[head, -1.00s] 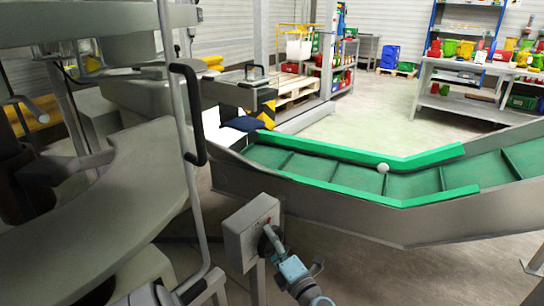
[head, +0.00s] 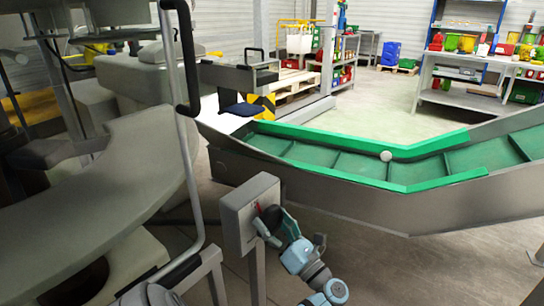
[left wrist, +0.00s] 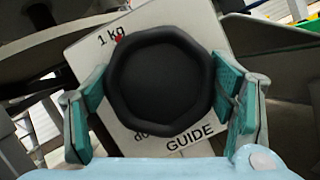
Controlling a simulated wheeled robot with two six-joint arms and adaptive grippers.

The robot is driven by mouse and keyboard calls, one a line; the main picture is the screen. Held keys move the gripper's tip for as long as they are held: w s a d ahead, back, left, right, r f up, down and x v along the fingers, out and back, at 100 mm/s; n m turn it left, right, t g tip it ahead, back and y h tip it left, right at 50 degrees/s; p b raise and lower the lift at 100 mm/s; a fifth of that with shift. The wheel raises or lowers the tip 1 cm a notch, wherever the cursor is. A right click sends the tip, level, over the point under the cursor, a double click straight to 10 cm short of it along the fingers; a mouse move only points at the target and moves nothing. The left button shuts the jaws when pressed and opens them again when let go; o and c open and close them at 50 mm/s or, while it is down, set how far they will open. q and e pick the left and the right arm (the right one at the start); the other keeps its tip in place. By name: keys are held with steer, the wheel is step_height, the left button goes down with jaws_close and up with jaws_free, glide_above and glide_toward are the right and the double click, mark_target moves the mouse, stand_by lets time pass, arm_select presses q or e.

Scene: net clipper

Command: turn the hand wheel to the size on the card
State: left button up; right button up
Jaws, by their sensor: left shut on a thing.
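The hand wheel (left wrist: 160,78) is a black, many-sided knob that fills the middle of the left wrist view. Behind it is a pale panel (left wrist: 105,55) with "1 kg", a small red mark and "GUIDE" printed on it; the wheel hides part of the print. My left gripper (left wrist: 163,95) has its teal fingers on either side of the wheel and is shut on it. In the head view, my left gripper (head: 272,220) is at the front of a grey box (head: 241,208) on a post. I cannot make out a size card. My right gripper is not in view.
A metal conveyor with a green belt (head: 350,166) runs behind the box to the right, with a pale ball (head: 386,156) on it. A machine with a curved grey top (head: 110,180) and a tall bent rail (head: 187,110) stand close at left. Floor is open at lower right.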

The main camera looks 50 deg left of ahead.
arm_select(q)
steer(key=shift+n+g, duration=0.4)
steer(key=shift+n, duration=0.3)
steer(key=o, duration=1.1)
steer(key=shift+o, duration=0.2)
steer(key=shift+r, duration=0.1)
step_height(320, 180, up, 10)
steer(key=shift+f, duration=0.1)
